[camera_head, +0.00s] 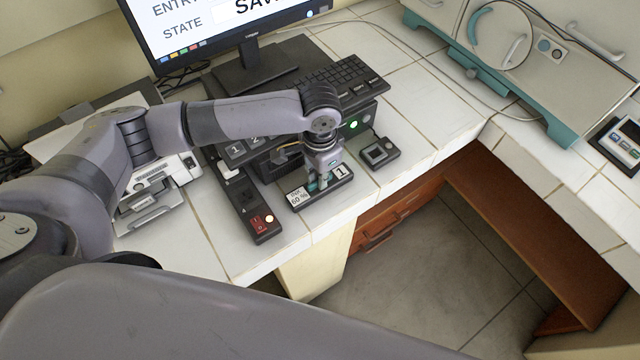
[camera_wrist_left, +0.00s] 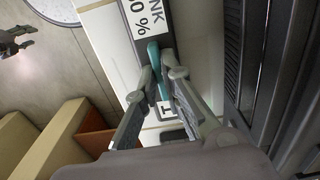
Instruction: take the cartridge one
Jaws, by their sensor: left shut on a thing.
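Cartridge one (camera_head: 300,197) is a flat black block with a white label and a "1" tag, near the front edge of the white tiled counter. My left gripper (camera_head: 322,181) comes down over its middle and is shut on its teal grip. In the left wrist view, the two fingers (camera_wrist_left: 165,76) press on the teal grip (camera_wrist_left: 154,54) from both sides, and the cartridge's label (camera_wrist_left: 143,17) shows beyond them. I cannot tell whether the cartridge rests on the counter or is slightly above it. My right gripper is not in view.
A black machine (camera_head: 361,119) with a green light stands behind the cartridge. A black strip with a red switch (camera_head: 261,222) lies to its left, a small device (camera_head: 379,152) to its right. A keyboard (camera_head: 344,82) and monitor (camera_head: 230,22) are farther back. Open floor lies beyond the counter edge.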

